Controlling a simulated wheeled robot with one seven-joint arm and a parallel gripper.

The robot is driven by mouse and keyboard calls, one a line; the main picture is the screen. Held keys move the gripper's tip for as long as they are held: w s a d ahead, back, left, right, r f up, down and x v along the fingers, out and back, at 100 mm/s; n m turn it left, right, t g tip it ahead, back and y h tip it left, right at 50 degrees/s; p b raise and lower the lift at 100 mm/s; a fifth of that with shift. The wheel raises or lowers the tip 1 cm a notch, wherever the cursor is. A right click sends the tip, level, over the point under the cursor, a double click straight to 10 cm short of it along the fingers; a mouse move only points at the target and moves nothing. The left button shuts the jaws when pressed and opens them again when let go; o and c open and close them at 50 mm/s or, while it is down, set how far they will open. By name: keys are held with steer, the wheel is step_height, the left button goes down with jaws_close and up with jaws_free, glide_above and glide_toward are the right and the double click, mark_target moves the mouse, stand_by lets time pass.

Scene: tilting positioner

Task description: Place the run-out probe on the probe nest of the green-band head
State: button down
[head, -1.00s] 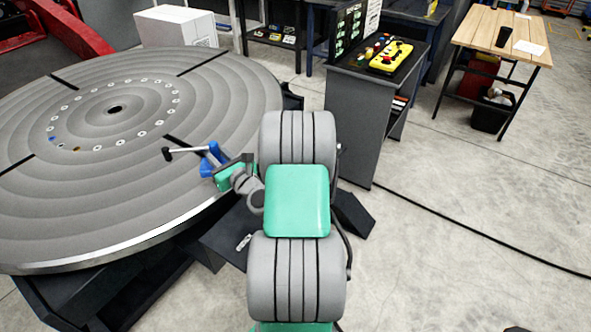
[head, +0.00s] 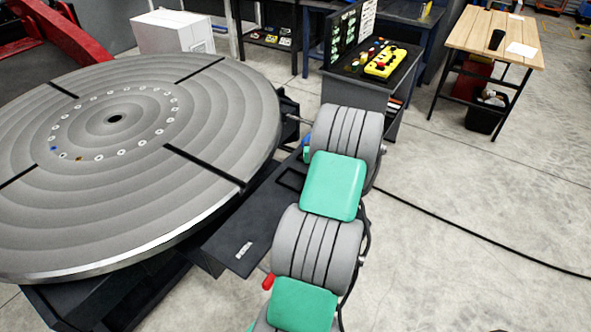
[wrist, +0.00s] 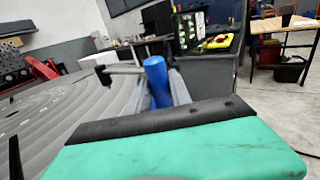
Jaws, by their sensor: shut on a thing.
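In the wrist view, the run-out probe (wrist: 157,76) is a blue cylinder with a thin grey bar and a dark tip reaching left. My gripper (wrist: 165,88) is shut on its blue body, with grey fingers on either side. In the head view, my arm hides most of the gripper. A bit of the blue probe (head: 306,152) shows left of the arm, beyond the turntable's right rim. I cannot make out a green-band head or a probe nest in either view.
The large grey turntable (head: 60,210) fills the left, with dark slots and a ring of holes. A dark plate (head: 250,235) juts out beside it. A grey cabinet with a yellow control box (head: 384,62) stands behind my arm.

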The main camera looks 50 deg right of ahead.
steer(key=w+a+f+b, duration=0.1)
steer(key=a+f, duration=0.2)
steer(key=a+f+b, duration=0.1)
steer(key=a+f, duration=0.2)
steer(key=w+a+f+b, duration=0.1)
steer(key=a+f+b, duration=0.1)
steer(key=a+f, duration=0.1)
steer(key=shift+w+f, duration=0.35)
steer(key=shift+f, duration=0.25)
steer(key=shift+d+f, duration=0.1)
steer(key=shift+f, duration=0.2)
steer(key=shift+r, duration=0.1)
steer(key=c, duration=1.6)
jaws_free()
steer(key=shift+f, duration=0.2)
steer(key=o, duration=0.4)
steer(key=shift+o, duration=0.2)
steer(key=shift+r, duration=0.15)
